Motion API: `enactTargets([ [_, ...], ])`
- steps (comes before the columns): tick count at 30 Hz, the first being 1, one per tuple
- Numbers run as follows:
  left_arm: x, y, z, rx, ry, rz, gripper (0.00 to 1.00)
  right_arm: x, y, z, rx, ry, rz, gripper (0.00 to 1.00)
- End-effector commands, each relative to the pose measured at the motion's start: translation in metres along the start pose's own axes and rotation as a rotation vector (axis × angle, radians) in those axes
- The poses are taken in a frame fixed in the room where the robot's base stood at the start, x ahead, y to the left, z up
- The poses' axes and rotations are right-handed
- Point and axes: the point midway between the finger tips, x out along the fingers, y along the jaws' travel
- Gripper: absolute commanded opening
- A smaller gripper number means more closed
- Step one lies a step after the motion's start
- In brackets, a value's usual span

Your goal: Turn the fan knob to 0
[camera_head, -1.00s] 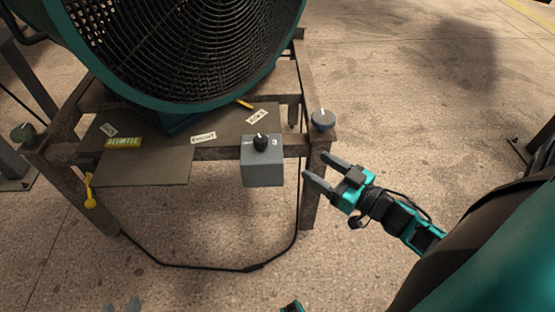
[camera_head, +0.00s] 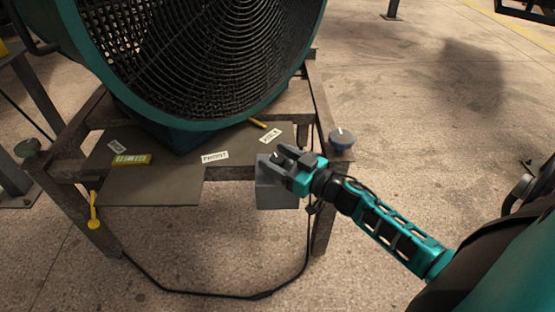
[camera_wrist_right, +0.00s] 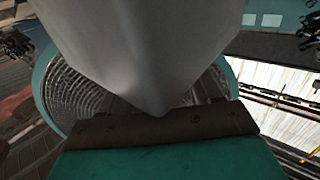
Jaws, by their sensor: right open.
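The grey control box (camera_head: 277,195) hangs at the front edge of the fan's stand, below the large teal fan (camera_head: 200,60). Its black knob (camera_head: 275,158) is on top, mostly covered by my right gripper's fingers, so I cannot read its setting. My right gripper (camera_head: 280,155) is open, with its fingertips over the box top, around or right beside the knob. I cannot tell whether they touch it. In the right wrist view, a large pale grey shape blocks the middle, with the fan's grille (camera_wrist_right: 75,105) behind; the knob does not show. My left gripper is not in view.
A yellow item (camera_head: 93,210) hangs at the left leg. A black cable loops below. Floor at right is clear.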

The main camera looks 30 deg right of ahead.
Motion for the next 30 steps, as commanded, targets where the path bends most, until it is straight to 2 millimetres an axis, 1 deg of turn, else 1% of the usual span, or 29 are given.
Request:
enactTargets([
  [3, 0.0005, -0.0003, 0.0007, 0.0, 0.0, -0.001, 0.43, 0.0039, -0.0001, -0.0001, 0.001, 0.0, 0.0, 0.63],
  [10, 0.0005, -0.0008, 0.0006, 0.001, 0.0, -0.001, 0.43, 0.0039, -0.0002, -0.0002, 0.001, 0.0, 0.0, 0.63],
  [25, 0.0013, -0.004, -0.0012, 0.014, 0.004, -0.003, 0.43, 0.0036, -0.0002, 0.0, 0.001, 0.0, 0.0, 0.15],
  [26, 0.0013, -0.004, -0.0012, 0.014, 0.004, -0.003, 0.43, 0.0036, -0.0002, 0.0, 0.001, 0.0, 0.0, 0.14],
  [30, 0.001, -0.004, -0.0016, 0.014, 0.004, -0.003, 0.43, 0.0036, 0.0001, -0.0002, 0.0, 0.0, -0.007, 0.14],
])
